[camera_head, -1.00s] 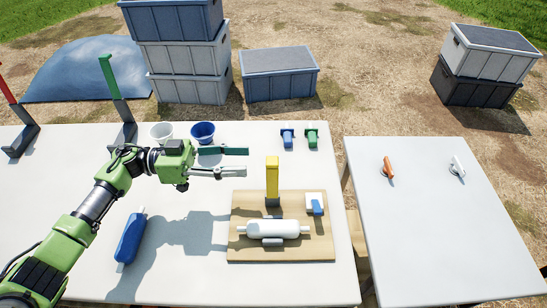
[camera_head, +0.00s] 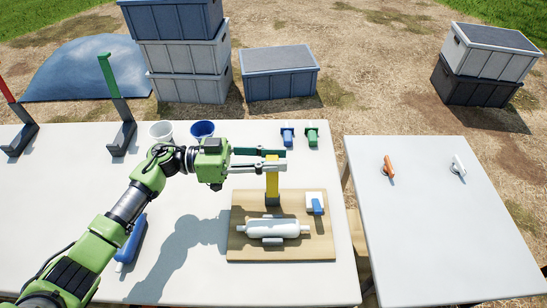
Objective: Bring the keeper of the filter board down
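The filter board (camera_head: 245,250) is a tan wooden board on the white table. A white filter cylinder (camera_head: 272,229) lies across it. The yellow keeper (camera_head: 272,188) stands upright on a dark foot behind the cylinder. My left gripper (camera_head: 282,160) reaches in from the left at the keeper's top. Its two fingers are apart, and the yellow top shows between them in the picture. The near finger hides part of the keeper. I cannot tell whether the fingers touch it. A white and blue block (camera_head: 315,204) sits at the board's right. My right gripper is out of view.
A blue bottle (camera_head: 130,240) lies at the left, partly behind my arm. A white cup (camera_head: 160,131), a blue cup (camera_head: 203,131), and blue (camera_head: 287,137) and green (camera_head: 311,135) fittings are behind. The right table (camera_head: 440,230) is mostly clear.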

